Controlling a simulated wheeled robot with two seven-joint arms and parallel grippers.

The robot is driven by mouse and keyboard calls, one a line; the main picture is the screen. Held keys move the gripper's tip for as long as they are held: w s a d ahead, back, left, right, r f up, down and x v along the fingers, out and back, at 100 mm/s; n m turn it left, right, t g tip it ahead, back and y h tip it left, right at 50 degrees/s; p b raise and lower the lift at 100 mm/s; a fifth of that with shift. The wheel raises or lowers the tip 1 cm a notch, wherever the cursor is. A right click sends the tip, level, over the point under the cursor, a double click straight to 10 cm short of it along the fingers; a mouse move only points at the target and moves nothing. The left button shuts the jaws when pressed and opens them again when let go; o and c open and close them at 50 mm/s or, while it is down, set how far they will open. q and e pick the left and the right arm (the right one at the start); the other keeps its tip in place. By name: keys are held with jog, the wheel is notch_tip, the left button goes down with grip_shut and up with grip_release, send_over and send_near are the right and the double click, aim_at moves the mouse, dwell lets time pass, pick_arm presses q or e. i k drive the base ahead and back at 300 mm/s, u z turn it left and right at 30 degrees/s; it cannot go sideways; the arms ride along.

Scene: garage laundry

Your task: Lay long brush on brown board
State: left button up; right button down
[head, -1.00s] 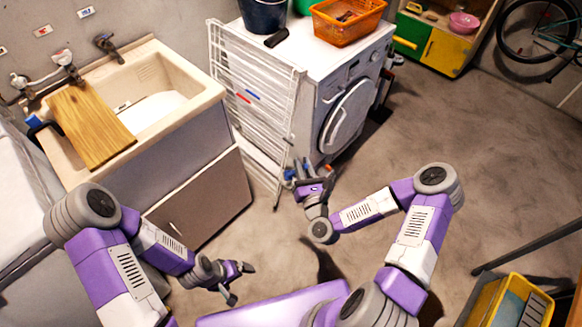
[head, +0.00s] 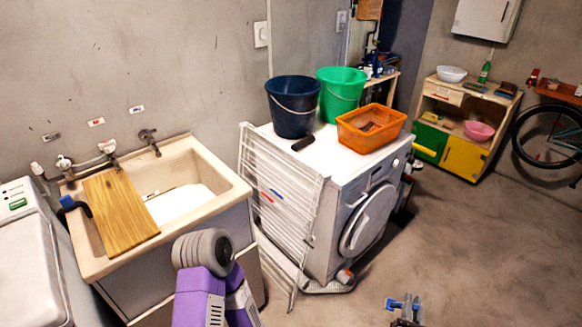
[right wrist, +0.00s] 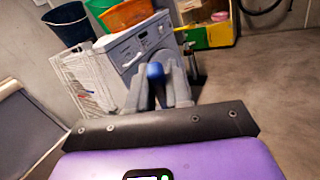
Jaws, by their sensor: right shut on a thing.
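The brown board (head: 121,212) is a flat wooden board lying across the left part of the sink, with nothing on its top. My right gripper (head: 405,306) is at the bottom edge of the head view, over the floor and well to the right of the board. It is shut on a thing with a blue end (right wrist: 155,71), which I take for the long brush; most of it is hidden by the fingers. The right gripper also shows in the right wrist view (right wrist: 160,92). My left gripper is out of view; only part of the left arm shows.
The beige sink (head: 222,172) has a tap and a dark, blue-ended thing at its left rim. A white drying rack (head: 283,205) leans by the washing machine (head: 345,200), which carries two buckets and an orange basket (head: 362,140). The floor at right is clear.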

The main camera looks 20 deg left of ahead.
aim_at(133, 224)
jog(key=z, duration=0.8)
jog(key=i, duration=0.75)
jog(key=u, duration=2.45)
